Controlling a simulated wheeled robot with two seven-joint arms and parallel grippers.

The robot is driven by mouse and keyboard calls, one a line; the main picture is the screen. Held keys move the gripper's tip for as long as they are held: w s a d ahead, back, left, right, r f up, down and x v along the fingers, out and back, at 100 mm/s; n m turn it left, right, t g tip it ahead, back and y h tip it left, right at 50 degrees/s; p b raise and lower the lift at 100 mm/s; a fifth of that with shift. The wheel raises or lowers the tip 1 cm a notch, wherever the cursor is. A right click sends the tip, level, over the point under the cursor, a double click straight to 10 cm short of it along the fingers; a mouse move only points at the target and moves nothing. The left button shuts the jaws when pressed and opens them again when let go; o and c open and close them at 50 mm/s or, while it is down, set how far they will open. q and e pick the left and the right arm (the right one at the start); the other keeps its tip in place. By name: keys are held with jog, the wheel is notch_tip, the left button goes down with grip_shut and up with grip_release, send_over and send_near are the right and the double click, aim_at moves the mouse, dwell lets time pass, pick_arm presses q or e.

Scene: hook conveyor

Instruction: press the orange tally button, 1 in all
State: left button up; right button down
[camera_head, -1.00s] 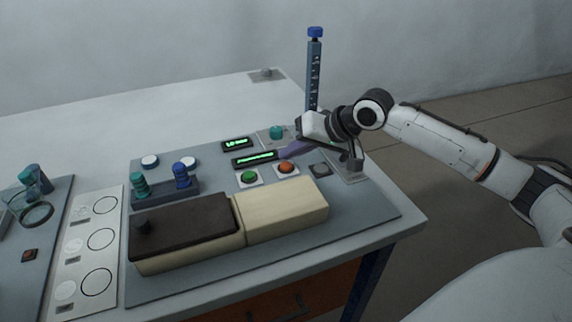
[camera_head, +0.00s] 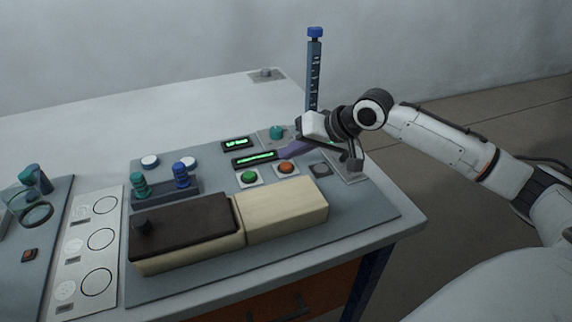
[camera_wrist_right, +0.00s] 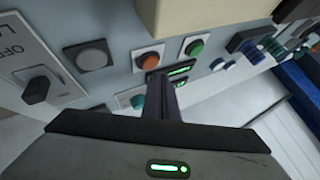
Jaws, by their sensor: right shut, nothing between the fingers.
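The orange tally button (camera_head: 286,168) sits on a pale square base on the grey panel, right of the green button (camera_head: 249,176). Both show in the wrist view too, the orange button (camera_wrist_right: 150,60) left of the green one (camera_wrist_right: 196,47). My right gripper (camera_head: 288,152) is shut and empty. Its dark purple fingers point left, just behind the orange button in the head view. In the wrist view the fingertips (camera_wrist_right: 158,82) appear just below the orange button, with a visible gap. I cannot tell their height above the panel. My left gripper is not in view.
Two lit green displays (camera_head: 254,159) lie behind the buttons. A grey button (camera_head: 320,170) is on the right. A cream block (camera_head: 284,214) and a dark-lidded box (camera_head: 183,226) stand in front. A tall blue-topped post (camera_head: 314,72) rises behind my right wrist.

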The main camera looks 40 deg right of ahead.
aim_at(291, 167)
jog(key=shift+f+p, duration=0.35)
jog(key=shift+p, duration=0.05)
jog(key=shift+f, duration=0.1)
jog(key=shift+f, duration=0.5)
dwell(0.7)
jog(key=shift+r, duration=0.1)
jog(key=shift+r+p, duration=0.8)
jog(key=shift+p, duration=0.6)
jog(key=shift+r, duration=0.1)
notch_tip(291, 167, up, 5)
jog(key=p, duration=0.5)
jog(key=shift+p, duration=0.35)
